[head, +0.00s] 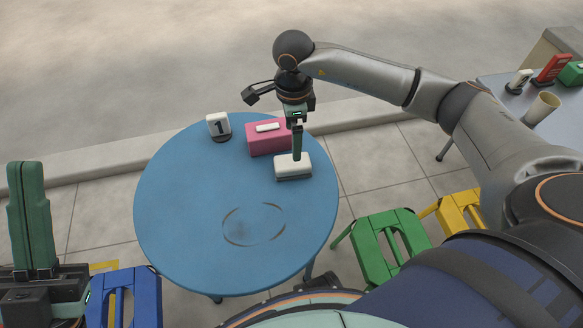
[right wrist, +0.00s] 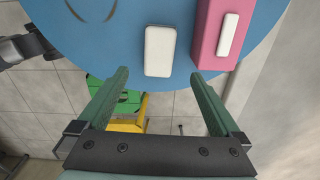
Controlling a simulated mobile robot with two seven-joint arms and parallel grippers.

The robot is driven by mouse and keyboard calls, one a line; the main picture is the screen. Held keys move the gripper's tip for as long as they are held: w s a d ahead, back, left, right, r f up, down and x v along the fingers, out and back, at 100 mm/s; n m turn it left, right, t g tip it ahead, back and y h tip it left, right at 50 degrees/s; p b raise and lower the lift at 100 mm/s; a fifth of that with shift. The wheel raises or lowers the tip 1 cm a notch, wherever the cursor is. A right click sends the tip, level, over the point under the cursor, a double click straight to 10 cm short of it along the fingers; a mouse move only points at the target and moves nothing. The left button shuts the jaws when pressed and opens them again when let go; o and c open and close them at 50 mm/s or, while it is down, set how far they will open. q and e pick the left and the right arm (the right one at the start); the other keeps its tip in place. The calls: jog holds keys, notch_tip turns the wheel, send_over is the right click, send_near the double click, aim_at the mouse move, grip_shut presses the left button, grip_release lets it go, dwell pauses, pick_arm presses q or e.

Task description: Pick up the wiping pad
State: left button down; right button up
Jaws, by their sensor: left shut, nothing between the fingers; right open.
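The wiping pad (head: 293,166), a white block with a darker underside, lies on the blue round table (head: 170,200) near its right edge. It also shows in the right wrist view (right wrist: 160,50), ahead of the fingertips. My right gripper (head: 297,157) points down over the pad in the head view. Its two green fingers (right wrist: 160,73) are wide apart with nothing between them, one to each side of the pad's line. Whether the fingertips are level with the pad, I cannot tell. My left gripper (head: 31,215) is shut and empty at the lower left, away from the table.
A pink tissue box (head: 262,140) stands close behind the pad. A white number sign (head: 218,126) stands left of it. A dark ring stain (head: 240,240) marks the table's front. Green (head: 385,240), yellow (head: 461,211) and blue (head: 125,295) stools stand around.

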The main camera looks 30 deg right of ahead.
aim_at(292, 161)
notch_tip(292, 161, down, 5)
jog(key=shift+f+b, duration=0.2)
jog(key=shift+b, duration=0.55)
notch_tip(292, 161, down, 5)
jog(key=shift+a+b, duration=0.1)
jog(key=shift+b, duration=1)
jog(key=shift+c, duration=0.4)
jog(key=c, duration=1.3)
jog(key=shift+r, duration=0.2)
